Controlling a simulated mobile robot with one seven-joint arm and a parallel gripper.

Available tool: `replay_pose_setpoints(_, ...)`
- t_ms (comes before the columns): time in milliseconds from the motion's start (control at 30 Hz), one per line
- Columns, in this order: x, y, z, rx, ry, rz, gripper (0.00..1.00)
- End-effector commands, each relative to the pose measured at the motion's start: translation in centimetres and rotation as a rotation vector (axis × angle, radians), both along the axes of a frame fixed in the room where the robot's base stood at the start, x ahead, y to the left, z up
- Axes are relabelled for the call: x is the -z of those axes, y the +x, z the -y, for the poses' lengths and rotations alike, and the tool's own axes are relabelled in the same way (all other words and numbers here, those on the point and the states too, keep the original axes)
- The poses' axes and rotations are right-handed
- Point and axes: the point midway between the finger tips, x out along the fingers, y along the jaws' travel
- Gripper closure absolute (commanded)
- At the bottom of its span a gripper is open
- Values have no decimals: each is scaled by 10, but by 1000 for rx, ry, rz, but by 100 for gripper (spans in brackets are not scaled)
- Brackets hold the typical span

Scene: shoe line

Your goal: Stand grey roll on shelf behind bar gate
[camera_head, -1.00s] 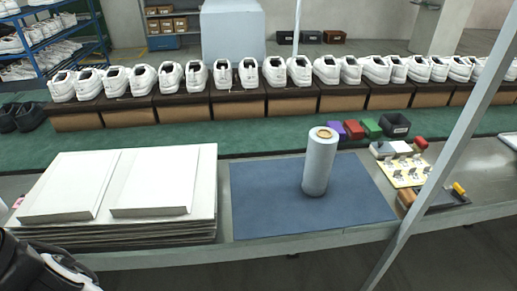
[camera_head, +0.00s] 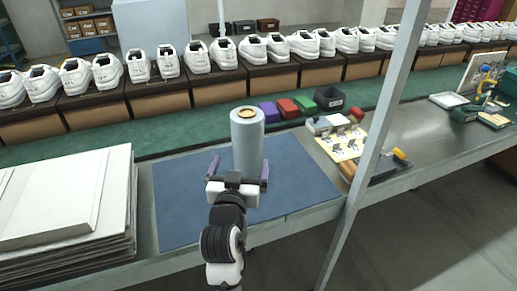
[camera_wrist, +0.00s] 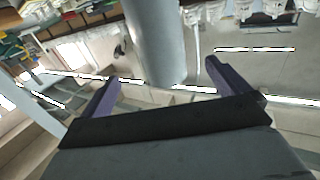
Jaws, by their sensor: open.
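The grey roll (camera_head: 247,140) stands upright on the blue mat (camera_head: 180,205), its brown core showing at the top. My gripper (camera_head: 240,168) is open at the near side of the roll, its two purple fingers spread to the left and right of the roll's lower part. In the wrist view the roll (camera_wrist: 158,40) shows between the open fingers (camera_wrist: 161,74), with a gap on each side. The roll's foot is hidden behind my gripper in the head view. I cannot make out a shelf with a bar gate in either view.
A stack of white boards (camera_head: 70,205) lies left of the mat. Purple, red and green blocks and a black bin (camera_head: 328,97) sit behind it. A yellow board (camera_head: 345,143) with small parts and a slanted grey post (camera_head: 375,140) are on the right. Shoes line the back.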

Motion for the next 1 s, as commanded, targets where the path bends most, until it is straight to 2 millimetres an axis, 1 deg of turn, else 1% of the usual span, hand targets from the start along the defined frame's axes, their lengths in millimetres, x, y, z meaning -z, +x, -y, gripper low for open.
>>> replay_pose_setpoints(100,-4,22,4,1,0,2,0)
replay_pose_setpoints(300,-4,60,9,-1,0,2,0)
replay_pose_setpoints(400,-3,72,10,-3,-1,4,0)
replay_pose_setpoints(567,-3,81,12,-3,0,3,0)
replay_pose_setpoints(800,-5,114,20,-3,-1,3,0)
replay_pose_setpoints(900,-4,124,21,-4,0,5,0)
replay_pose_setpoints(1000,-2,128,22,-4,1,3,0)
